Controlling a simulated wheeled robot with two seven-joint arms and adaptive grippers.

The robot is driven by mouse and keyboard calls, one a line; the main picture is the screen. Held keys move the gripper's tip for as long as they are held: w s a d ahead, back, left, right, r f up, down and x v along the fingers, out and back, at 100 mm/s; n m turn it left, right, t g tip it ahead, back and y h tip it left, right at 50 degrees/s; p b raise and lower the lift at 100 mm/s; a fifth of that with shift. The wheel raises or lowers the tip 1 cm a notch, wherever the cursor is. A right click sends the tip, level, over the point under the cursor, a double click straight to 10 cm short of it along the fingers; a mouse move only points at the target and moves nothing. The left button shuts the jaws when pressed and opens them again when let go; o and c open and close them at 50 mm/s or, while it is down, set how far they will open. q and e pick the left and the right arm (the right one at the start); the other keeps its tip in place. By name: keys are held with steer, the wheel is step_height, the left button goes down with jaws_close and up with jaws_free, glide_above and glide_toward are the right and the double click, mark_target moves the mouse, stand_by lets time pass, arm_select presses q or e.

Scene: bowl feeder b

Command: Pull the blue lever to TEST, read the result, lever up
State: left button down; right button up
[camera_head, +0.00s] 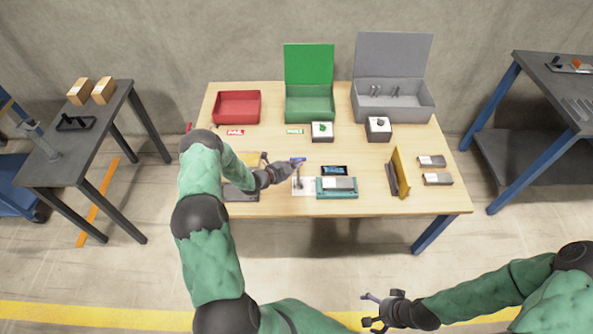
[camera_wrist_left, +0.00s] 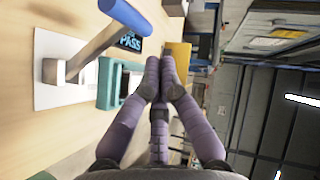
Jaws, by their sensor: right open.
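The blue lever handle (camera_head: 297,160) tops a grey stem that stands up from a white plate (camera_head: 308,186) on the table. In the left wrist view the blue handle (camera_wrist_left: 126,16) and stem are close by, at the upper left. A small dark display (camera_head: 334,170) beside it reads PASS in blue letters in the left wrist view (camera_wrist_left: 131,42). My left gripper (camera_head: 291,167) is at the lever. Its fingertips (camera_wrist_left: 163,62) are together, beside the handle, with nothing visible between them. My right gripper (camera_head: 371,311) is open and empty, in front of the table.
A teal fixture (camera_head: 337,194) with a grey block stands right of the lever. A yellow upright panel (camera_head: 399,171) is farther right. Red (camera_head: 237,106), green (camera_head: 310,108) and grey (camera_head: 394,105) bins line the back.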

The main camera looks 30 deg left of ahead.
mark_target(296, 158)
arm_select(q)
steer(key=shift+w+a+f+b, duration=0.25)
steer(key=shift+w+a+b, duration=0.2)
steer(key=shift+w, duration=0.35)
steer(key=shift+w+a+f+b, duration=0.2)
steer(key=shift+w+a+b, duration=0.2)
steer(key=shift+w, duration=0.35)
arm_select(e)
steer(key=shift+f, duration=0.9)
arm_select(q)
steer(key=shift+a, duration=0.1)
